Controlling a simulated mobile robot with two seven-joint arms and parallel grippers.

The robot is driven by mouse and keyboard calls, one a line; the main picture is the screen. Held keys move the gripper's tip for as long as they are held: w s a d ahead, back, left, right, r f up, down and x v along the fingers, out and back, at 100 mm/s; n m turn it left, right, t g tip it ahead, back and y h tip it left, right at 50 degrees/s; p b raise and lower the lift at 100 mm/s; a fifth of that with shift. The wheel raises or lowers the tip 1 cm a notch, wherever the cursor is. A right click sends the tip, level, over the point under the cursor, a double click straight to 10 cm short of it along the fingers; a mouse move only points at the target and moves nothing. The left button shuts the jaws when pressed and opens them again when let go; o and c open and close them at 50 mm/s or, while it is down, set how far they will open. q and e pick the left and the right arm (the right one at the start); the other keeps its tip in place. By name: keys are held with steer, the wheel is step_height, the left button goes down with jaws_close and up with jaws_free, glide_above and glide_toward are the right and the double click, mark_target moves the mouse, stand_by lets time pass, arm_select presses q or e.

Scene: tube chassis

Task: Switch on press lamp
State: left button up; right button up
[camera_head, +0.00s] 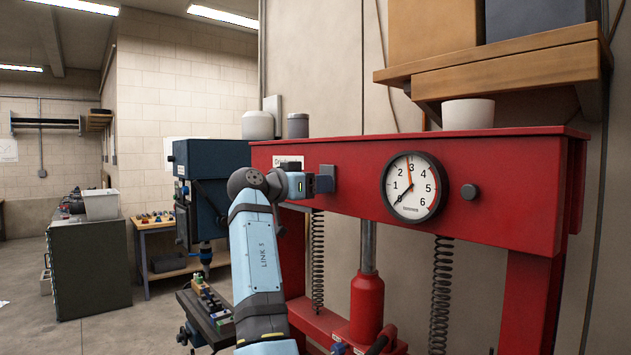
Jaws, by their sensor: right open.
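A red press (350,155) stands in front of me, its wide beam facing me. My light blue right arm rises from the bottom centre. Its gripper (311,184) is at the left part of the beam, seen from behind and side-on, and counts as open with nothing visible in it. A small grey-blue box (327,171) sits on the beam right at the gripper's tip; whether they touch I cannot tell. No lit lamp shows, and I cannot make out a switch for certain. A round dark knob (469,192) is on the beam further right. My left gripper is out of view.
A round gauge (425,171) is on the beam between box and knob. A white cup (468,114) and two canisters stand on or behind the beam's top. A wooden shelf (490,68) with boxes overhangs the right. A dark blue machine (215,158) stands close left.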

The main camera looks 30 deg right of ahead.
mark_target(326, 169)
jaws_close()
steer(key=shift+r+p, duration=0.35)
steer(key=shift+r, duration=1.15)
jaws_free()
steer(key=s+a+b, duration=0.1)
steer(key=a+b, duration=0.2)
steer(key=a, duration=1)
steer(key=shift+a, duration=0.4)
steer(key=shift+f, duration=0.15)
